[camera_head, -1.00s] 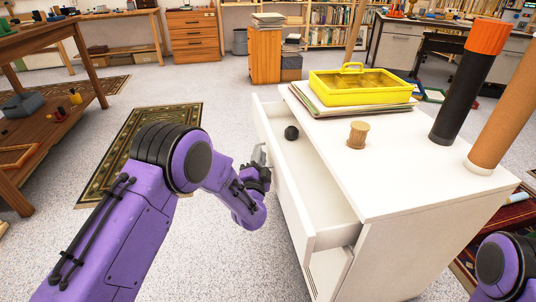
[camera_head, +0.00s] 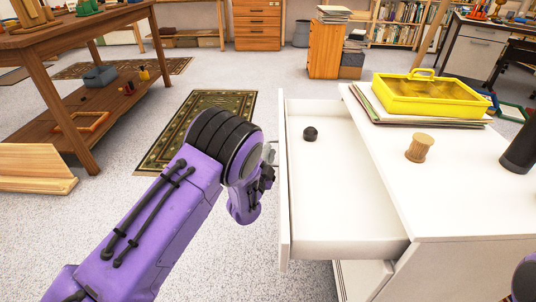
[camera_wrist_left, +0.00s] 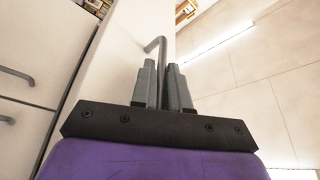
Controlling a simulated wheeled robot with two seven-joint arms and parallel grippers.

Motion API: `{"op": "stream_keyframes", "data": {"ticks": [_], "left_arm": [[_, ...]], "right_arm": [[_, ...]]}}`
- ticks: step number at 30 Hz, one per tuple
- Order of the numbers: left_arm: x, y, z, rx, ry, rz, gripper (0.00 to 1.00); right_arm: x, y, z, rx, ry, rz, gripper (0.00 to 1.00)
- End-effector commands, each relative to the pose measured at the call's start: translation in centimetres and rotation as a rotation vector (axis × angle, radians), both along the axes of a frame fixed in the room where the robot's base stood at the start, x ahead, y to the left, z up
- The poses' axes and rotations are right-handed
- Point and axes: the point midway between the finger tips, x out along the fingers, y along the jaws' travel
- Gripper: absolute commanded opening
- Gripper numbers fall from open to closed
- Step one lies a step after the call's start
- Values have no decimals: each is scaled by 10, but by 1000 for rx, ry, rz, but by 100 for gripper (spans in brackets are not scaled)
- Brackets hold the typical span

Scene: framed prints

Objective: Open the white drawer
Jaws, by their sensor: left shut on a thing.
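The white drawer (camera_head: 335,205) stands well out from the left side of the white cabinet (camera_head: 460,200), with its inside in plain view. A small dark round object (camera_head: 310,134) lies in it. My left gripper (camera_head: 268,160) is at the outer face of the drawer front, partly hidden by my own wrist. In the left wrist view, the fingers of my left gripper (camera_wrist_left: 162,82) are shut on the grey bar handle (camera_wrist_left: 158,42) of the drawer. My right gripper is out of view; only a bit of my purple arm shows at the bottom right.
On the cabinet top are a yellow box (camera_head: 430,97) on papers, a wooden spool (camera_head: 419,148) and a dark cylinder (camera_head: 522,150). A wooden table (camera_head: 75,35) stands at the left. Floor around the patterned rug (camera_head: 195,130) is open.

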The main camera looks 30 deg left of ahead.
Motion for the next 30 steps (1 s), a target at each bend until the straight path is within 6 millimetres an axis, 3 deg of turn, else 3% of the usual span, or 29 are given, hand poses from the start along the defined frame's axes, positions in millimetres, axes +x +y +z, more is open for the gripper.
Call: {"op": "stream_keyframes", "data": {"ticks": [5, 6, 17, 30], "left_arm": [[0, -1, -2, 0, 4, -3, 0], [0, -1, -2, 0, 4, -3, 21], [-6, -2, -2, 0, 2, -2, 21], [-94, -12, -21, 2, 6, -4, 21]], "right_arm": [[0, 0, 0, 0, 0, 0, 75], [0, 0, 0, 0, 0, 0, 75], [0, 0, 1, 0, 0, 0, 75], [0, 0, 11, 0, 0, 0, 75]]}}
